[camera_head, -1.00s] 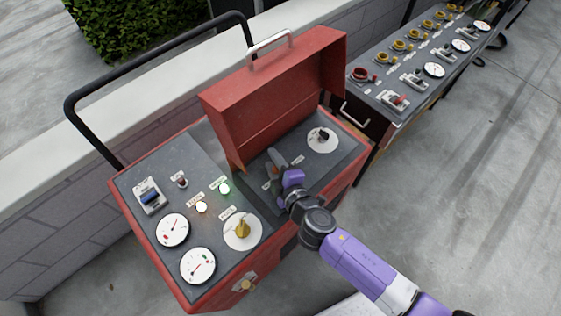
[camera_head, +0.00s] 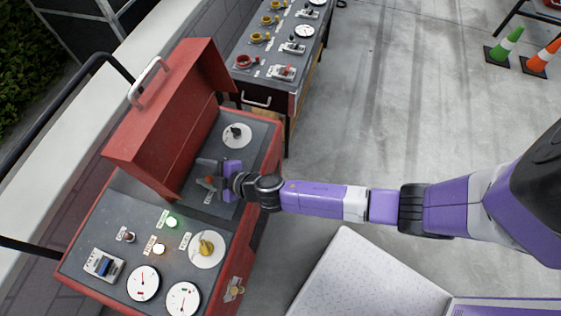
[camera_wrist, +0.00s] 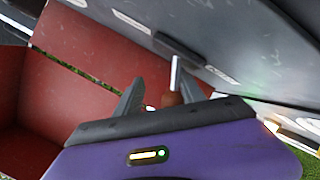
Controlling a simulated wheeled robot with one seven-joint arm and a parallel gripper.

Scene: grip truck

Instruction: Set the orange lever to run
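The orange lever (camera_head: 210,181) is on the dark panel under the raised red lid, mostly hidden by my gripper in the head view. In the wrist view its metal shaft (camera_wrist: 175,75) rises from a slot and ends in an orange-brown knob (camera_wrist: 171,99). My gripper (camera_wrist: 160,88) has its fingers spread, with the knob between them, nearer the right finger. I cannot tell whether a finger touches it. In the head view my gripper (camera_head: 208,174) is low over the panel. The labels by the slot are too blurred to read.
The open red lid (camera_head: 165,110) stands close beside my gripper. A black knob on a white dial (camera_head: 237,135) lies beyond it. A second control table (camera_head: 285,50) stands behind.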

